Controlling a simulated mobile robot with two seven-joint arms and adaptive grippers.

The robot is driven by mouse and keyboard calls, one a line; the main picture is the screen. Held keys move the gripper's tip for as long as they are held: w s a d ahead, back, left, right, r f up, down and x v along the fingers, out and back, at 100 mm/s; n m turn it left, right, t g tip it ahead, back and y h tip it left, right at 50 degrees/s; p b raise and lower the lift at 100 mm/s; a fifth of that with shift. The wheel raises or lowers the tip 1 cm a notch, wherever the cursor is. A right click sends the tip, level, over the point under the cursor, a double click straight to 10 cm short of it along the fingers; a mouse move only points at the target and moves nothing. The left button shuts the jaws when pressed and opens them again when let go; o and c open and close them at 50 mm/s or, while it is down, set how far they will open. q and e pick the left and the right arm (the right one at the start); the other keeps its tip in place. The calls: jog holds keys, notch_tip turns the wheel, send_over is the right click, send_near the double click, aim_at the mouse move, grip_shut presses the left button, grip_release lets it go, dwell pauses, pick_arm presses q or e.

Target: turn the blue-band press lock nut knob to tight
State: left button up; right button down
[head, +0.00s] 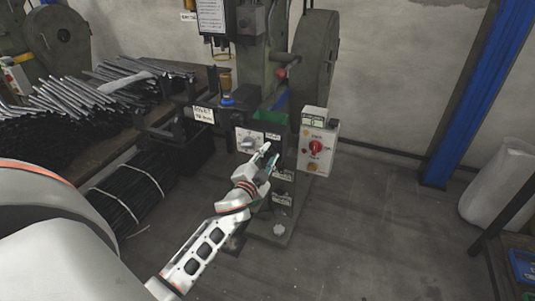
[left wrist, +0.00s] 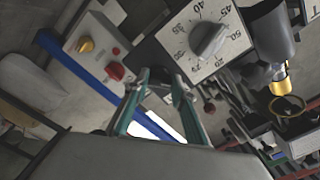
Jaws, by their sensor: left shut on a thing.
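The press (head: 258,60) is a grey machine in the middle of the head view, with a blue band (head: 227,101) below a brass-coloured part on its left. Its front has a white dial plate (head: 240,138) with a grey pointer knob, which also shows in the left wrist view (left wrist: 208,38) beside numbers. My left gripper (head: 269,153) is at the press front, just right of and below the dial. In the left wrist view its green-edged fingers (left wrist: 160,80) close on a small dark part, apparently the lock nut knob, mostly hidden by the fingertips. My right gripper is not in view.
A control box (head: 319,142) with a red knob stands close right of my gripper; it also shows in the left wrist view (left wrist: 95,50). Bundles of dark rods (head: 120,95) lie on a bench at left.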

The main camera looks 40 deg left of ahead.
pick_arm(q)
jog(key=shift+m, duration=1)
jog(key=m, duration=0.3)
jog(key=shift+p, duration=0.35)
jog(key=shift+m, duration=1.2)
jog(key=o, duration=1.1)
jog(key=v, duration=1.2)
